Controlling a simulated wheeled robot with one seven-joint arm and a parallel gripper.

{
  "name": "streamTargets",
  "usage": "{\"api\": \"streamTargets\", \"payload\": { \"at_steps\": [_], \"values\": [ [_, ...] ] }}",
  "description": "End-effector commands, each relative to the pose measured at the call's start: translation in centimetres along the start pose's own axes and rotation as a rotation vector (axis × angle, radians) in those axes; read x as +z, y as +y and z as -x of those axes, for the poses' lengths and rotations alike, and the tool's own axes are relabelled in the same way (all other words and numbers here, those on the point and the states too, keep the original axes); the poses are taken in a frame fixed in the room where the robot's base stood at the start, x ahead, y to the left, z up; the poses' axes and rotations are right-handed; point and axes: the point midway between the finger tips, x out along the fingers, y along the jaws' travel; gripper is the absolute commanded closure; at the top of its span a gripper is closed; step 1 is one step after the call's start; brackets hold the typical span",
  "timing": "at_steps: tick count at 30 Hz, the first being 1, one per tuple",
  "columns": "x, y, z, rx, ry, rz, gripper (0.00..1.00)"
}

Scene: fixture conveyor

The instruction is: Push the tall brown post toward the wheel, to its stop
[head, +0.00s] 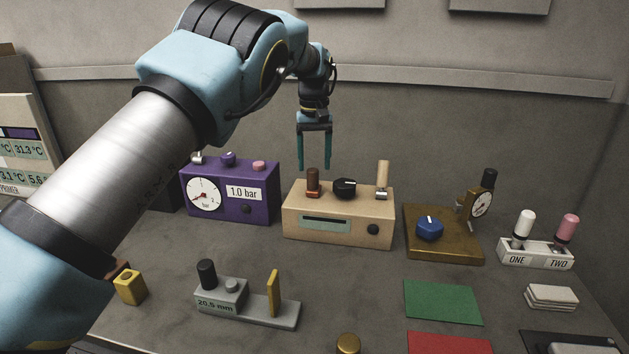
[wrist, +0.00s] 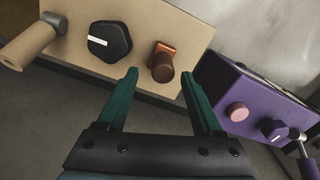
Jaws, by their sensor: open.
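The brown post (head: 313,180) stands upright near the left end of the top of a beige box (head: 335,229). A black many-sided wheel (head: 344,187) sits just right of it, apart from it. In the wrist view the post (wrist: 162,66) rises from an orange-brown base, with the wheel (wrist: 110,42) to its left. My gripper (head: 314,163) points down with its green fingers apart, above the post in the head view. In the wrist view the gripper (wrist: 160,76) has the post's end between or just beyond its fingertips; contact cannot be told.
A tan lever (head: 383,175) stands at the box's right end. A purple gauge box (head: 238,197) is close on the left, its knobs near my right finger in the wrist view. A brown-based gauge fixture (head: 442,245) stands right.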

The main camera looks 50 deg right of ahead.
Motion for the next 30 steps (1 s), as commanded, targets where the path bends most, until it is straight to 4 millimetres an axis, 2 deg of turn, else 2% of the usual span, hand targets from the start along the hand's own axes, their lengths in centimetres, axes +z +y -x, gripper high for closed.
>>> {"api": "streamTargets", "payload": {
  "at_steps": [3, 9, 28, 30],
  "values": [
    [0.0, 0.1, 2.1, 0.002, 0.003, -0.002, 0.32],
    [0.0, 0.1, 4.2, 0.001, 0.001, -0.001, 0.32],
    [0.0, 0.1, 4.6, 0.001, 0.000, -0.001, 0.32],
    [-0.1, -0.4, 4.7, 0.002, 0.000, 0.006, 0.32]
  ]
}}
